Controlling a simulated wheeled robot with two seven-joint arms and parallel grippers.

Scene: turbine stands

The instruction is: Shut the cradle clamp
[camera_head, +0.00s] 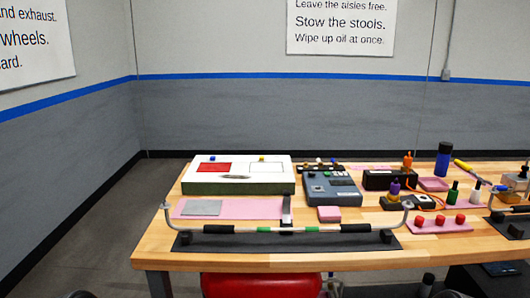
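A long thin bar (263,229) with black sleeves and green and white bands lies along the front of the wooden table, over a dark mat (210,244). Its ends bend up into hooks at left and right. A small dark upright piece (286,210) stands just behind the bar near its middle. It looks like the raised arm of the cradle clamp, standing open, but it is too small to be sure. The cradle under the bar is hard to make out. Neither of my grippers can be made out in the head view.
Behind the bar lie a pink mat (235,208) with a grey plate (202,208), a white-topped green box (238,187) and a grey instrument (331,189). Bottles and red-knobbed pink block (440,224) crowd the right. A red stool (262,284) is below the front edge.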

